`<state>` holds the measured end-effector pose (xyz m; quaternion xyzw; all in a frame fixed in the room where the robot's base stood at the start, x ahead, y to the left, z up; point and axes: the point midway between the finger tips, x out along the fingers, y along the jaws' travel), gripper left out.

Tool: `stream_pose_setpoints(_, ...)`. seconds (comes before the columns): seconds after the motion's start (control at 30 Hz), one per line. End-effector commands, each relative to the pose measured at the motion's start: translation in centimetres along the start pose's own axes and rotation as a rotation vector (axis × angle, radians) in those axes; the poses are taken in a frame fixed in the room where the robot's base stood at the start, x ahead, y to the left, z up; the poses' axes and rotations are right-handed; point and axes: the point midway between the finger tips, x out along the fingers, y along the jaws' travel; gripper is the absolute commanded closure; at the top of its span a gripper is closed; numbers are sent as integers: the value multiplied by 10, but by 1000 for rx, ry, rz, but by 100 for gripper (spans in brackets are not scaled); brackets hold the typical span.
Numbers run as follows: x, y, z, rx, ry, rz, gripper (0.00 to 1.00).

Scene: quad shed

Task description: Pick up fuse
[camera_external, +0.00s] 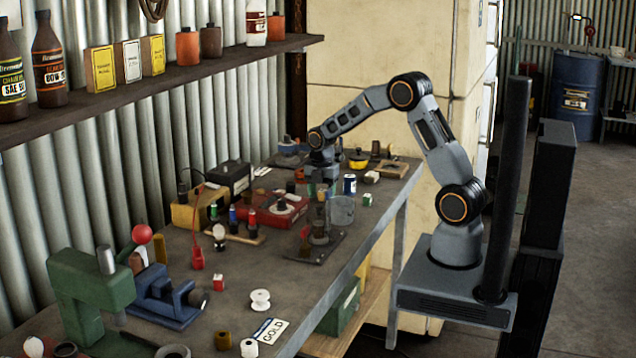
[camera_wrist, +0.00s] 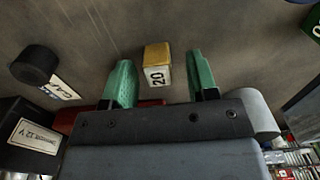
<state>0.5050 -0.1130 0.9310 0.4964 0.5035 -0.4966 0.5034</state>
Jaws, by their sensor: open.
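The fuse (camera_wrist: 157,65) is a small block with a yellow-brown top and a pale side marked "20". In the wrist view it rests on the grey bench top, between and slightly beyond the fingertips, with a gap on both sides. My gripper (camera_wrist: 161,72) has two green fingers, open and empty. In the external view my gripper (camera_external: 321,189) points down over the middle of the bench. The fuse is too small there to make out surely.
The crowded workbench (camera_external: 235,285) carries a red box (camera_external: 277,210), a grey cup (camera_external: 341,210) and a dark battery box (camera_wrist: 30,135) near my gripper. A black round knob-like object (camera_wrist: 35,65) lies left of the fuse. A shelf (camera_external: 180,80) runs above the bench's left side.

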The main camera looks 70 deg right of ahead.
Motion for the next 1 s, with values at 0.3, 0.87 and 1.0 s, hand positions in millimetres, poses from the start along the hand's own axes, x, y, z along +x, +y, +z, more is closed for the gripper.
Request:
stream_pose_setpoints(0.3, 0, 0, 0, 0, 0, 0, 70)
stream_pose_setpoints(0.87, -2, 0, 0, 0, 0, 1, 100)
stream_pose_setpoints(1.0, -8, 1, 0, 0, -1, 2, 100)
